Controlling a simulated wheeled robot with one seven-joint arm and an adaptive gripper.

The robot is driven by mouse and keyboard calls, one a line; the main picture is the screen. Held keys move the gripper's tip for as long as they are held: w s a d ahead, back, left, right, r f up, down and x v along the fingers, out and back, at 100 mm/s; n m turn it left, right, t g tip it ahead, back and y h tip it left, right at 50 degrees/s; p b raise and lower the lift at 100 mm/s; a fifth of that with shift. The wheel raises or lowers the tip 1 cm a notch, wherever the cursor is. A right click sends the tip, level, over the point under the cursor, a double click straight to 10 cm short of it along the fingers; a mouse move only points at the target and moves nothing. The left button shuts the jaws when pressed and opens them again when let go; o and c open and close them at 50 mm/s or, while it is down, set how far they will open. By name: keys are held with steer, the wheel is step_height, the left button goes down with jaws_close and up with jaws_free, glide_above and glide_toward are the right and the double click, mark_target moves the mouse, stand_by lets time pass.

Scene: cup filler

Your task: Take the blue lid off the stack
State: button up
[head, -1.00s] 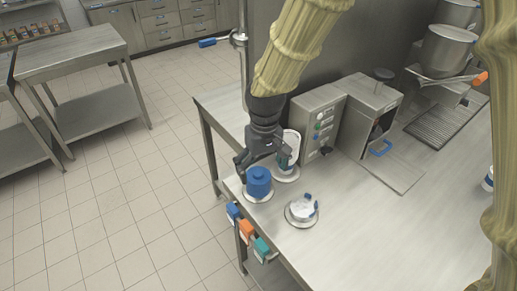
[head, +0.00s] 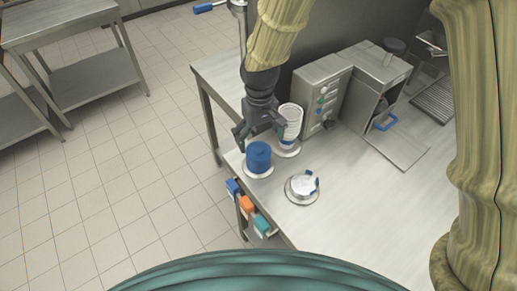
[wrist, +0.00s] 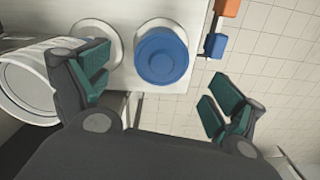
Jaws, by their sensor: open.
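The blue stack (head: 258,158) stands on a round pale saucer near the table's left edge, its narrower blue top piece facing up. In the wrist view the round blue lid (wrist: 161,55) shows from above, on a pale rim. My gripper (head: 261,137) is open and empty, just above and behind the stack. In the wrist view the gripper's fingers (wrist: 160,90) are spread wide, with the lid ahead of and between them. No contact with the lid shows.
A white stack (head: 290,122) stands close behind and right of the blue one. A small white piece with blue parts (head: 303,184) sits on a dish in front. A grey machine (head: 322,95) is to the right. Blue, orange and teal blocks (head: 247,205) hang at the table edge.

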mark_target(259, 149)
steer(key=shift+w+f, duration=0.2)
steer(key=shift+f, duration=0.1)
steer(key=shift+s+f+p, duration=0.1)
steer(key=shift+f+p, duration=0.15)
steer(key=shift+p, duration=0.2)
steer(key=shift+s+a+f+p, duration=0.1)
steer(key=shift+s+f+p, duration=0.2)
steer(key=shift+s+f, duration=0.4)
steer(key=shift+f, duration=0.15)
steer(key=shift+w+f, duration=0.6)
steer(key=shift+f, duration=0.2)
steer(key=shift+s+r, duration=0.25)
steer(key=shift+s, duration=0.1)
steer(key=shift+w+f, duration=0.2)
steer(key=c, duration=0.6)
steer(key=shift+s+r, duration=0.1)
steer(key=shift+s, duration=0.05)
steer(key=c, duration=0.3)
steer(key=shift+c, duration=0.4)
